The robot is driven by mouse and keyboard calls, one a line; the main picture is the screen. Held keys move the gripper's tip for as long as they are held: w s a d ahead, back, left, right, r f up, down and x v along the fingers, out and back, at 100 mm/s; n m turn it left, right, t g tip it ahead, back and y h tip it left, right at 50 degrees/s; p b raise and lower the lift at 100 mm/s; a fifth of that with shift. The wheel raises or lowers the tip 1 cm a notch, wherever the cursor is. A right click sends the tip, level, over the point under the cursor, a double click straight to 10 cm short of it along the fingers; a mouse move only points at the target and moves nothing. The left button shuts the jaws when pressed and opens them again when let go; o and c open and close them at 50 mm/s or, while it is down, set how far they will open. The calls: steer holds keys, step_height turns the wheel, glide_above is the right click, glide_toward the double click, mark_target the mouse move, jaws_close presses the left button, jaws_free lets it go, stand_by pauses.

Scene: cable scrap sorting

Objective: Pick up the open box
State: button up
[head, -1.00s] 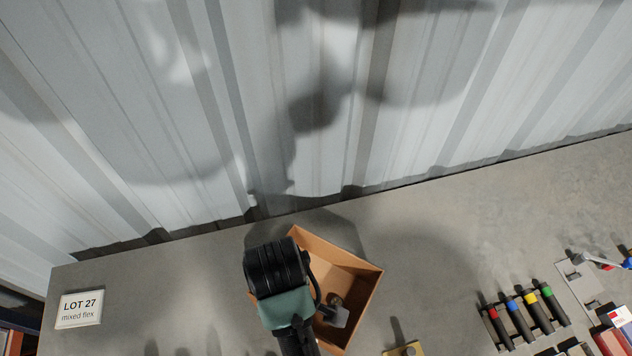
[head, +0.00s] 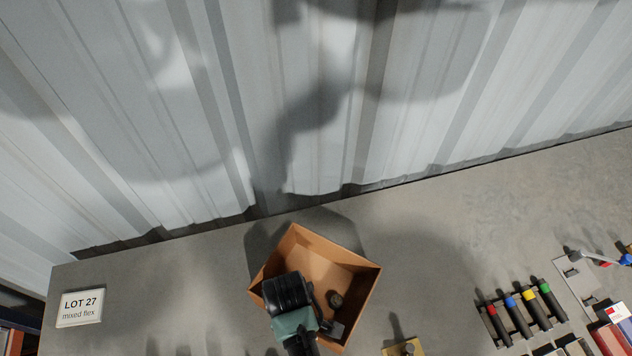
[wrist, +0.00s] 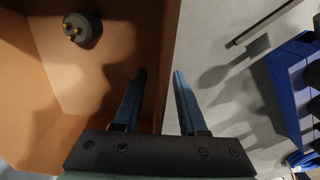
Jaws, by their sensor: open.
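The open box (head: 291,240) is an orange-brown tray with raised walls, standing on the grey surface in the head view. In the wrist view its inside floor (wrist: 105,45) fills the left side. A round grey piece with brass-coloured pins (wrist: 82,30) lies in it, also visible in the head view (head: 336,299). My gripper (wrist: 159,75) is open, one blue finger over the box's inside and the other over its outside. The box wall's edge runs between them; I cannot tell whether they touch it. In the head view my arm hides the box's near left part.
A "LOT 27 mixed flex" sign (head: 80,307) stands at the left. A rack of colour-tipped black rods (head: 522,315) is at the right. A yellowish block (head: 404,348) lies near the front edge of the picture. A corrugated wall (head: 330,130) closes the back. A blue object (wrist: 290,95) is right of my gripper.

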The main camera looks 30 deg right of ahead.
jaws_close()
stand_by(1.4)
